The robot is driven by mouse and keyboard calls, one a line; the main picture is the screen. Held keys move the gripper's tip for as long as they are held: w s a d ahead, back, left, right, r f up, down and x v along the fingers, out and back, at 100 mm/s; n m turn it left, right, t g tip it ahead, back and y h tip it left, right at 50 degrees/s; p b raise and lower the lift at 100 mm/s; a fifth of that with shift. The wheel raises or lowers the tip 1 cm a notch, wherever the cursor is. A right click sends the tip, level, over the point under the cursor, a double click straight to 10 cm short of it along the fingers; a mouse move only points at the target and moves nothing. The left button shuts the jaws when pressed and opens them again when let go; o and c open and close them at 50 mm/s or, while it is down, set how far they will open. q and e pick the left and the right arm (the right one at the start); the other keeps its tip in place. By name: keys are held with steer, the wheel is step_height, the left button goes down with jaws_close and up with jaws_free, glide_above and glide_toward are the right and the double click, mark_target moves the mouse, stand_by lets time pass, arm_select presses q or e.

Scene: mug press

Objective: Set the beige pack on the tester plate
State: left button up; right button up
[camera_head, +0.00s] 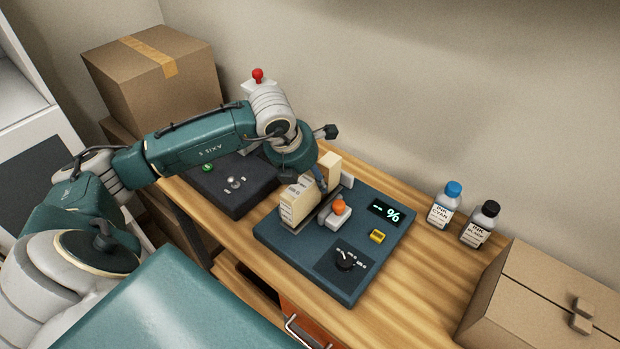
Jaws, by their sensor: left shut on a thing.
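The beige pack (296,207) has a printed label and stands upright at the back left part of the dark blue tester plate (290,245). My left gripper (321,190) is shut on the pack from above, and its fingers hide part of it. I cannot tell whether the pack's underside touches the plate. A second pale beige surface (331,166) shows just behind the fingers; I cannot tell whether it is part of the same pack. My right gripper is not in view.
The tester carries an orange-topped knob (339,207), a % display (385,212), a yellow button (377,236) and a black dial (345,259). A dark device (232,189) lies to its left. Cyan (444,208) and black (480,226) ink bottles and a cardboard box (550,310) stand right.

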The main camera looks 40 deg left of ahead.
arm_select(q)
steer(key=shift+f, duration=0.15)
steer(key=shift+r, duration=0.2)
steer(key=shift+r, duration=0.7)
stand_by(0.9)
steer(key=shift+f+b, duration=0.85)
steer(key=shift+b, duration=0.05)
steer(key=shift+r, duration=0.3)
steer(key=shift+r+p, duration=0.4)
steer(key=shift+r, duration=0.15)
steer(key=shift+b, duration=0.3)
stand_by(0.9)
steer(key=shift+f+b, duration=0.8)
steer(key=shift+f, duration=0.05)
